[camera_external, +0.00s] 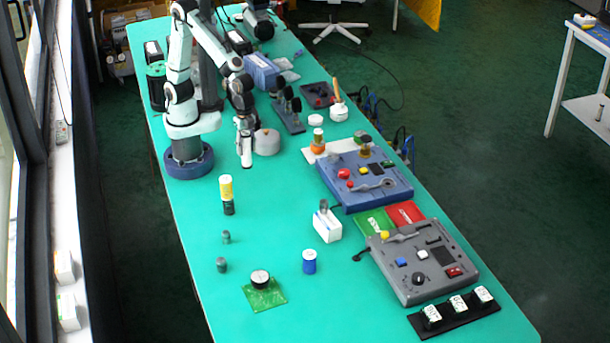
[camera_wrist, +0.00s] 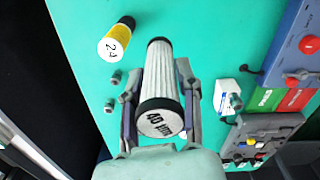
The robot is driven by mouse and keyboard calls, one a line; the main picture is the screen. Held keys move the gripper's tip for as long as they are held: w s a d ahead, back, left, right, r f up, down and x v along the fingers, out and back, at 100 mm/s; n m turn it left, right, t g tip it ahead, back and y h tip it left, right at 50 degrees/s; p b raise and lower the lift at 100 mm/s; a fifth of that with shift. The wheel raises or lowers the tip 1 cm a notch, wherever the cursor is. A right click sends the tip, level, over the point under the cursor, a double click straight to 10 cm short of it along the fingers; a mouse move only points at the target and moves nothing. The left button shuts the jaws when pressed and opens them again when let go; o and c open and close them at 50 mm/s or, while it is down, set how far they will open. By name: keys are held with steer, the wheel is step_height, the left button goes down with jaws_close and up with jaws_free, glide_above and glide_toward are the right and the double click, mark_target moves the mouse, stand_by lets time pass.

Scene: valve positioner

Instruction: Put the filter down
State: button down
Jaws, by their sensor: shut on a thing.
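The filter (camera_wrist: 160,80) is a white pleated cylinder with black ends, and its near end carries black printed text. In the wrist view my gripper (camera_wrist: 160,98) is shut on it, with one finger on each side. In the external view my gripper (camera_external: 244,122) is near my base, holding the filter (camera_external: 246,148) roughly upright over the left part of the green table (camera_external: 275,200). I cannot tell whether the filter's lower end touches the table.
A yellow and black cylinder (camera_external: 226,188) stands nearby, also in the wrist view (camera_wrist: 115,40). A grey round object (camera_external: 266,141) is beside the filter. Two small grey fittings (camera_external: 221,265) and a white box (camera_external: 327,225) stand farther forward. Bare table lies between them.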

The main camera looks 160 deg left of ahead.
steer(key=s+a+n, duration=0.4)
steer(key=a, duration=0.4)
steer(key=s+a+n, duration=0.3)
steer(key=a+n, duration=0.1)
steer(key=a, duration=0.4)
steer(key=s+a+n, duration=0.4)
steer(key=s+a, duration=0.3)
steer(key=s, duration=0.5)
steer(key=shift+w+a+f, duration=0.45)
steer(key=shift+a+f, duration=1.7)
steer(key=shift+f, duration=0.1)
steer(key=shift+w+a+f, duration=0.4)
steer(key=shift+a+f, duration=1.8)
steer(key=shift+f, duration=0.1)
steer(key=shift+w+a+f, duration=0.45)
steer(key=shift+a+f, duration=1.7)
steer(key=shift+f, duration=0.1)
steer(key=shift+f, duration=0.15)
steer(key=c, duration=0.8)
jaws_free()
